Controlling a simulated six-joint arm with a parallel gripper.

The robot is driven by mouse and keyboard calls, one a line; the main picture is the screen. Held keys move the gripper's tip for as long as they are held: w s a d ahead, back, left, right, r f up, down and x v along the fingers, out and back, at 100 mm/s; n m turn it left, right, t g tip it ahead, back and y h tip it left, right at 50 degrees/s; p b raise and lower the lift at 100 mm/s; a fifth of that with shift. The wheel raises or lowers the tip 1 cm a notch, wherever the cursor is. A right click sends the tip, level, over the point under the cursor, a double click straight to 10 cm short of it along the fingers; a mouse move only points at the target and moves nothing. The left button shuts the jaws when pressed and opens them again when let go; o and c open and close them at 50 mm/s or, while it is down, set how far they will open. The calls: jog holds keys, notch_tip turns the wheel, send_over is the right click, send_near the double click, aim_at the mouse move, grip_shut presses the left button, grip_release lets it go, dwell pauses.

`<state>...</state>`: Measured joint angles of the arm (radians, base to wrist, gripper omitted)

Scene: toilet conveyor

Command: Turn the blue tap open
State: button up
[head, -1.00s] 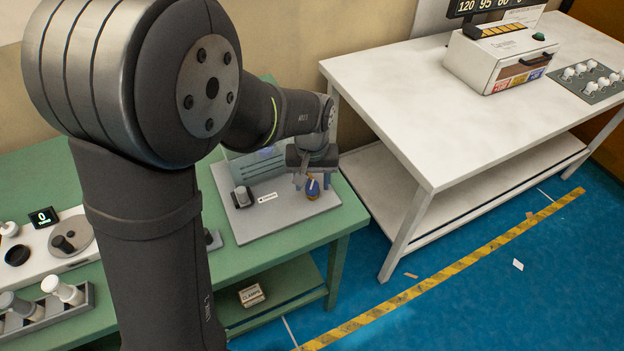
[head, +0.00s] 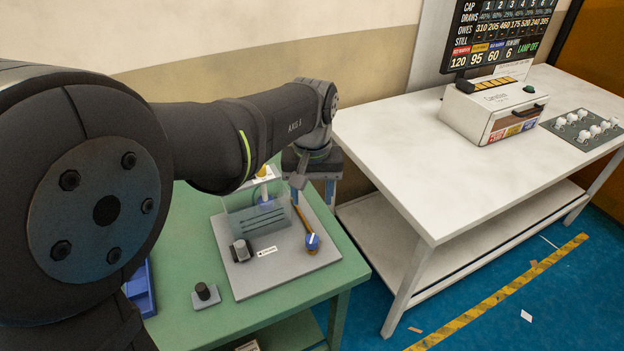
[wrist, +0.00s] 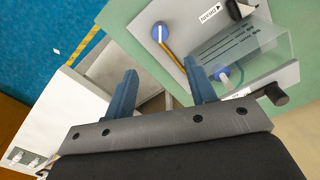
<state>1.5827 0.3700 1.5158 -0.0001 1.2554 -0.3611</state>
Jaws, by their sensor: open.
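The blue tap (head: 312,242) is a round blue knob with a white mark, near the right front of a grey board (head: 245,285). It also shows in the wrist view (wrist: 159,34), clear of my fingers. A thin brown pipe runs from it toward a clear tank (head: 262,218) with dark lines. My gripper (head: 318,185) is raised over the far right side of the board, apart from the tap. In the wrist view its two blue fingers (wrist: 160,85) are spread with nothing between them.
A black knob (head: 240,250) and a small label (head: 267,251) are on the board. A black-topped peg (head: 203,291) stands on the green table (head: 180,325). A white table (head: 400,150) with a box (head: 492,110) stands to the right, across a gap.

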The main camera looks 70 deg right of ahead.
notch_tip(320, 180, up, 4)
jog(key=shift+f, duration=0.2)
jog(key=shift+w, duration=0.1)
jog(key=w+a+r+n+t+h, duration=0.15)
jog(key=w+a+n, duration=0.25)
jog(key=w+a, duration=1.4)
jog(key=a+f+n+t, duration=0.1)
jog(key=a+f, duration=0.3)
jog(key=a, duration=0.8)
jog(key=s+a+f+n+t, duration=0.1)
jog(key=a+f+n, duration=0.3)
jog(key=a, duration=0.8)
jog(key=shift+f+t+h, duration=0.35)
jog(key=shift+f+t, duration=0.35)
jog(key=shift+t, duration=0.05)
